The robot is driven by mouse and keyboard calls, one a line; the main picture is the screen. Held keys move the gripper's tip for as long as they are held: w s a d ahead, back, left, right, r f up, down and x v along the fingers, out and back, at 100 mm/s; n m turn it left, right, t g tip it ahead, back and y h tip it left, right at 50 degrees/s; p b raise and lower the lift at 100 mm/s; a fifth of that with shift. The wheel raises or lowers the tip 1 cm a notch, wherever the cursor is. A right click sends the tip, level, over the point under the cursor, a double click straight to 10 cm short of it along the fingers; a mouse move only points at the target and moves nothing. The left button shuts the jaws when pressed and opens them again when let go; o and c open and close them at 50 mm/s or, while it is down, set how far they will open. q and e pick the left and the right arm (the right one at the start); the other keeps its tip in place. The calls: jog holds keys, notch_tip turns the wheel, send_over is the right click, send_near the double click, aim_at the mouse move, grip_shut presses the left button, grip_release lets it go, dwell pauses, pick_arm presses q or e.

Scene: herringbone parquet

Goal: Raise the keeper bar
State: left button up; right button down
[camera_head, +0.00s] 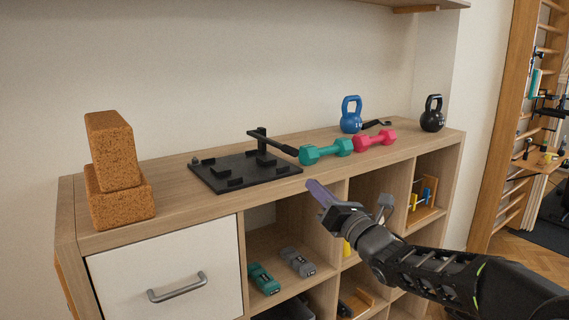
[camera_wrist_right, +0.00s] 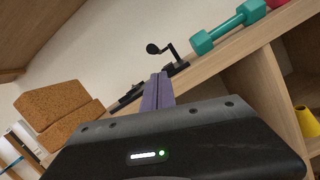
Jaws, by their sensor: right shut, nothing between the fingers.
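The keeper bar (camera_head: 272,142) is a black bar on a short post on a flat black base plate (camera_head: 244,178) on top of the shelf unit. In the head view it reaches from the post toward the teal dumbbell, with a thicker grip at its right end. My right gripper (camera_head: 318,192) is shut and empty, in front of the shelf's front edge, below and to the right of the plate. In the right wrist view its fingers (camera_wrist_right: 157,92) are together and point toward the bar (camera_wrist_right: 168,48), apart from it. My left gripper is not in view.
A teal dumbbell (camera_head: 326,151) and a red dumbbell (camera_head: 374,141) lie right of the plate. Blue (camera_head: 351,122) and black (camera_head: 432,120) kettlebells stand behind. Stacked cork blocks (camera_head: 118,165) stand at the left. Open cubbies lie below the top. An upper shelf (camera_head: 415,4) overhangs.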

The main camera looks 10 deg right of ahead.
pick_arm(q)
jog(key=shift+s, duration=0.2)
pick_arm(e)
jog(key=shift+s+r+n, duration=0.2)
jog(key=shift+s+n, duration=0.15)
jog(key=shift+n, duration=0.65)
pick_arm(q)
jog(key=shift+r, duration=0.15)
pick_arm(e)
jog(key=shift+w+a+r, duration=0.1)
